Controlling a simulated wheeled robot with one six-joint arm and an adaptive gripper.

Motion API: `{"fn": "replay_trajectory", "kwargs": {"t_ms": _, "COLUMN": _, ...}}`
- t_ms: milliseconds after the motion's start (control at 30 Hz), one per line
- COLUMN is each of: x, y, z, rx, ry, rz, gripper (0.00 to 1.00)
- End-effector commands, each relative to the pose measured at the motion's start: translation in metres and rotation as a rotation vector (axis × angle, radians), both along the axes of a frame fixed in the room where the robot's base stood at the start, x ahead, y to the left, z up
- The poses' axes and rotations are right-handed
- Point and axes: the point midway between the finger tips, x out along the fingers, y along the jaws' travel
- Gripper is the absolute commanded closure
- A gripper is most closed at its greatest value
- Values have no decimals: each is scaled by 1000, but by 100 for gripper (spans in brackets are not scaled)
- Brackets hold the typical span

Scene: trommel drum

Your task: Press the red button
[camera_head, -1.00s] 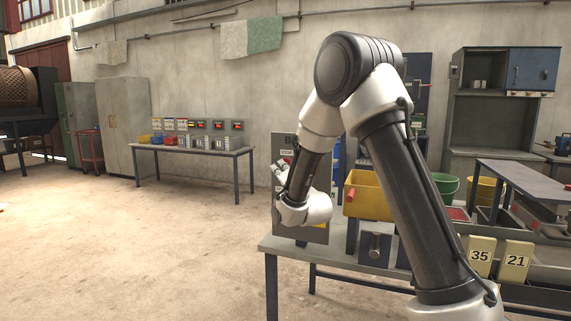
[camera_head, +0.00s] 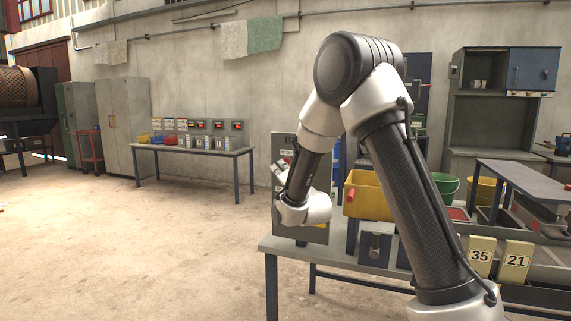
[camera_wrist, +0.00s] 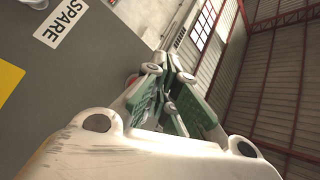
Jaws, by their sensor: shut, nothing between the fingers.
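A grey upright panel (camera_head: 316,232) stands at the left end of the near workbench, partly hidden by my arm. A small red spot (camera_head: 287,161) shows under a white label on it, close to my gripper (camera_head: 281,172); it looks like the red button, but it is too small to be sure. In the wrist view my gripper (camera_wrist: 170,88) has its fingers together and empty. The panel's face (camera_wrist: 75,90) fills the left there, with a SPARE label (camera_wrist: 62,20) and a yellow patch (camera_wrist: 8,80). No red button shows clearly in the wrist view. I cannot tell whether the fingers touch the panel.
A yellow bin (camera_head: 366,200) with a red knob (camera_head: 350,195) stands right of the panel. A second bench (camera_head: 190,148) with red displays stands at the back wall. The floor at left is clear.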

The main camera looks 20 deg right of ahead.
Motion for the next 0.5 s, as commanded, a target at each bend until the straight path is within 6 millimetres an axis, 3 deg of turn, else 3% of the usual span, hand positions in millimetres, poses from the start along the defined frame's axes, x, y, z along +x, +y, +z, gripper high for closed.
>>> {"fn": "replay_trajectory", "kwargs": {"t_ms": 500, "x": 7, "y": -5, "z": 0, "rx": 0, "ry": 0, "rz": 0, "gripper": 100}}
